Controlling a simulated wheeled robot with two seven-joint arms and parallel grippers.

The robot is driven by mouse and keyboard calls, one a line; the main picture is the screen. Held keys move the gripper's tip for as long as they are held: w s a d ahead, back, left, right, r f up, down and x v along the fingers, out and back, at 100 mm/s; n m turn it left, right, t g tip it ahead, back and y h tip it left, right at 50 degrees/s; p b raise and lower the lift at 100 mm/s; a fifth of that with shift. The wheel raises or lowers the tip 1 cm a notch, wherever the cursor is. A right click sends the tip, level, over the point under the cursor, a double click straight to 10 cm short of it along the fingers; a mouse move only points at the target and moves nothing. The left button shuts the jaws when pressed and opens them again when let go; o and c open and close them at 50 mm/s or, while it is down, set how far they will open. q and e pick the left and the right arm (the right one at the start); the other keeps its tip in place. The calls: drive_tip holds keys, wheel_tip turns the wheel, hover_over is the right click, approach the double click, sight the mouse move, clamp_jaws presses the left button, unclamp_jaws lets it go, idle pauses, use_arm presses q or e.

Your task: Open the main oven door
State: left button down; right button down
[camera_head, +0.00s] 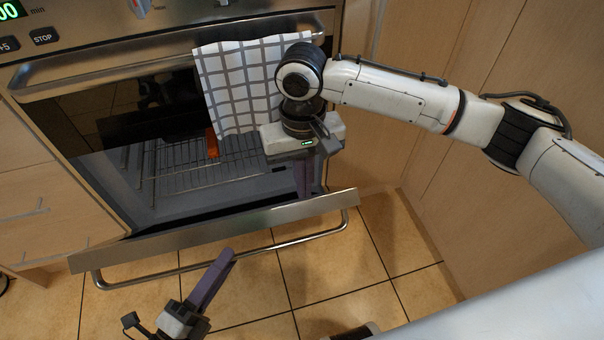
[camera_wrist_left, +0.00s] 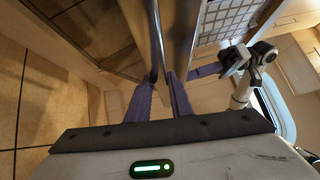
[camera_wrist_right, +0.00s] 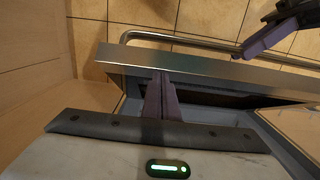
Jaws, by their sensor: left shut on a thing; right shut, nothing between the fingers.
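The main oven door (camera_head: 215,228) is partly open, tilted outward at the top, with the rack-filled cavity showing behind its steel edge. Its bar handle (camera_head: 320,234) runs along the front. My left gripper (camera_head: 228,257) comes from below and is shut on the handle; the left wrist view shows the bar (camera_wrist_left: 178,30) between its purple fingers. My right gripper (camera_head: 304,190) is shut and empty, pointing down behind the door's top edge on the oven side. In the right wrist view its fingertips (camera_wrist_right: 160,76) are at the inner edge of the steel door panel (camera_wrist_right: 205,70); contact is unclear.
A checked towel (camera_head: 235,85) hangs on the upper handle (camera_head: 110,70), above the opening. A wire rack (camera_head: 190,170) sits in the cavity. Wooden cabinets (camera_head: 430,60) stand close on the right. The tiled floor (camera_head: 380,240) before the door is clear.

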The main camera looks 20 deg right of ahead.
use_arm(q)
drive_tip(key=shift+w+a+f, duration=0.15)
drive_tip(key=shift+w+a, duration=0.15)
drive_tip(key=shift+w, duration=0.15)
use_arm(e)
drive_tip(key=shift+s+f, duration=0.3)
drive_tip(key=shift+s, duration=0.05)
use_arm(q)
drive_tip(key=c, duration=1.6)
unclamp_jaws()
use_arm(e)
drive_tip(key=shift+f, duration=0.1)
drive_tip(key=shift+w, duration=0.1)
use_arm(q)
drive_tip(key=shift+s+d+r, duration=0.1)
drive_tip(key=shift+d+r, duration=0.05)
drive_tip(key=shift+r, duration=0.1)
use_arm(e)
drive_tip(key=shift+r, duration=0.2)
